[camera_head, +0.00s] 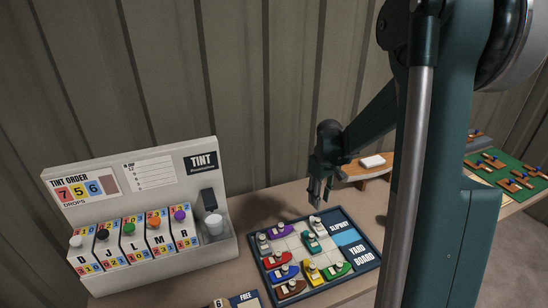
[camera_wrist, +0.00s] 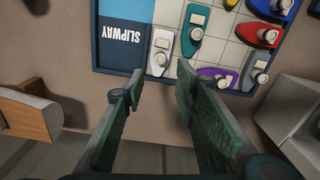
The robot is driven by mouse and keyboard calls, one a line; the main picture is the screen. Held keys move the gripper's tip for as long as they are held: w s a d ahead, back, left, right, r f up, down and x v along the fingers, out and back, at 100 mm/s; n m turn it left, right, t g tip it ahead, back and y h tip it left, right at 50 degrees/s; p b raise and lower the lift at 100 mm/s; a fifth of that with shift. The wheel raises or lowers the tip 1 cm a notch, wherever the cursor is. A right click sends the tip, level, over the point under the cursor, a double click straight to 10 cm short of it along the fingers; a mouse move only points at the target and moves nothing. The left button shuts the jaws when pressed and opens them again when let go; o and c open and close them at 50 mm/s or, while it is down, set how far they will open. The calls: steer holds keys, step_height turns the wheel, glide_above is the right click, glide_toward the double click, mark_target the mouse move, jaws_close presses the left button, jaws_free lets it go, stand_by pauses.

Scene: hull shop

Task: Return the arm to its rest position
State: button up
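My gripper (camera_head: 319,198) hangs from my teal arm above the back edge of the yard board (camera_head: 355,262), pointing down. In the wrist view its two fingers (camera_wrist: 160,82) stand apart with nothing between them, so it is open and empty. The white boat (camera_wrist: 162,50) on the board lies just beyond the fingertips, and the teal boat (camera_wrist: 193,32) is beside it. Both appear apart from the fingers. My arm link crosses the right half of the head view and hides part of the bench.
The tint dispenser (camera_head: 140,178) with several coloured knobs stands at the left. A wooden stand (camera_head: 368,172) with a white block is behind my gripper. A green board (camera_head: 515,172) with small pieces lies at the far right. A corrugated wall rises close behind the bench.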

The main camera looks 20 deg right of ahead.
steer(key=s+a+r+t, duration=0.3)
steer(key=s+a+r, duration=0.7)
steer(key=a+r, duration=0.5)
steer(key=s+a+r+m+t, duration=0.1)
steer(key=s+a+t, duration=0.3)
steer(key=s+a, duration=0.7)
steer(key=shift+s+r+m+b, duration=0.35)
steer(key=shift+s+r, duration=0.45)
steer(key=shift+s, duration=1.1)
